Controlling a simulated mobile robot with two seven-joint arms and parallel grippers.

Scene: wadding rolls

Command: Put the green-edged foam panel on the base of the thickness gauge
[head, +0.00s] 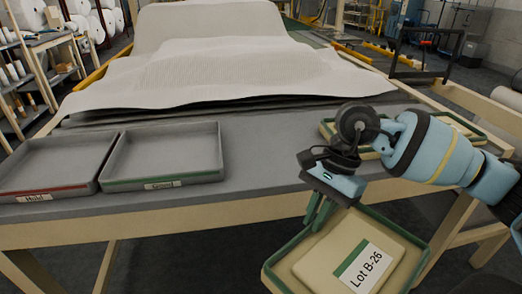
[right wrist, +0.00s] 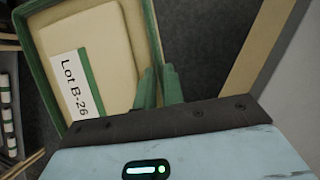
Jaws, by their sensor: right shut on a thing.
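The green-edged panel (head: 318,264) has a beige raised middle and a white and green label reading "Lot B-26". It hangs tilted in front of the table's front edge, above the floor. My right gripper (head: 318,212) is shut on its green rim; in the right wrist view the green fingers (right wrist: 159,86) pinch the rim beside the panel (right wrist: 103,35). Another green-edged beige piece (head: 466,126) lies on the table at the right, partly hidden behind my right arm. I cannot make out a thickness gauge. My left gripper is out of view.
On the grey table (head: 262,165) stand a red-edged tray labelled "Hold" (head: 75,189) and a green-edged tray labelled "Good" (head: 205,176), both empty. White wadding sheet (head: 220,70) covers the back. Table space between the trays and my right arm is clear.

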